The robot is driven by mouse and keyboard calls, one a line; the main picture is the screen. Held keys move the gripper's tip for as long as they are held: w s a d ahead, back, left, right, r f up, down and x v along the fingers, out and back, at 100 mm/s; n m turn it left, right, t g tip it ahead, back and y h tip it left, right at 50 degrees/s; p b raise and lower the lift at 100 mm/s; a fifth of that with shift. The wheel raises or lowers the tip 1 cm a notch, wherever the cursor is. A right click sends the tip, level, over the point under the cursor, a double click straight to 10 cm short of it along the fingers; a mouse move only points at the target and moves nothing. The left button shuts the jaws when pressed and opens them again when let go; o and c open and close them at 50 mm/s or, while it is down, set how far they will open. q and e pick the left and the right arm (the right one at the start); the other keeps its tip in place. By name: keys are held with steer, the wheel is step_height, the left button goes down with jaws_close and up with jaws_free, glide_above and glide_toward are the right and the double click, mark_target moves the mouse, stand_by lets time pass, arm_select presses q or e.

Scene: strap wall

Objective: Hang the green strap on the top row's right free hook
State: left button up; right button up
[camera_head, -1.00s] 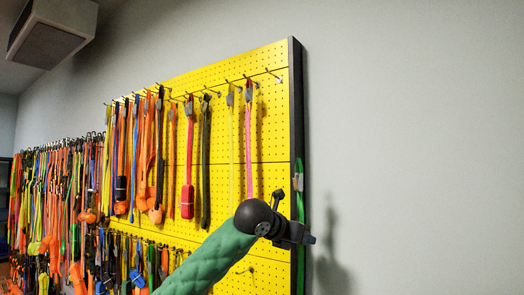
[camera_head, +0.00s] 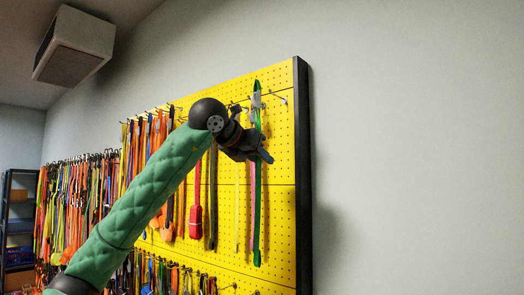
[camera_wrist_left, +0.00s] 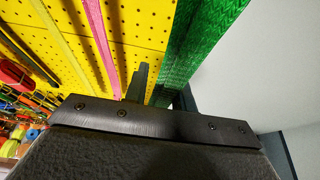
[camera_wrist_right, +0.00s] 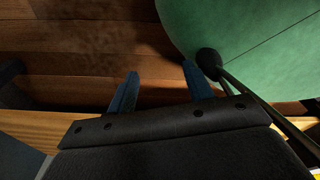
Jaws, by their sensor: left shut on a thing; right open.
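The green strap (camera_head: 257,215) hangs upright from my left gripper (camera_head: 264,155), its light end piece (camera_head: 257,98) standing above the jaws. My left gripper is shut on it in front of the yellow pegboard. In the left wrist view the green strap (camera_wrist_left: 205,40) runs up beside the fingers. A free hook (camera_head: 283,100) sticks out at the top row's right end, right of the strap's upper end and apart from it. My right gripper (camera_wrist_right: 160,92) is open and empty, away from the board.
A pink strap (camera_wrist_left: 103,45) and a yellow strap (camera_head: 237,200) hang just left of the green one. Several other straps crowd the board further left. The board's dark right edge (camera_head: 303,180) stands near the hook. Bare grey wall (camera_head: 420,150) lies to the right.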

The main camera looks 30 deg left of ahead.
arm_select(q)
steer(key=r, duration=0.1)
steer(key=p, duration=0.3)
glide_toward(285, 169)
steer(key=shift+w, duration=1.3)
steer(key=shift+x, duration=0.95)
steer(key=shift+w+d+f, duration=0.1)
steer(key=shift+d+f, duration=0.1)
steer(key=shift+d, duration=0.05)
steer(key=shift+w+f+b, duration=0.4)
steer(key=shift+w+f, duration=0.1)
steer(key=shift+f, duration=0.05)
arm_select(e)
steer(key=shift+s+d, duration=0.2)
steer(key=shift+s, duration=0.6)
steer(key=shift+s+d, duration=0.25)
steer(key=shift+s, duration=0.5)
steer(key=shift+s+d, duration=0.2)
steer(key=shift+s, duration=0.6)
arm_select(q)
steer(key=shift+w, duration=0.1)
arm_select(e)
steer(key=shift+w+r, duration=0.1)
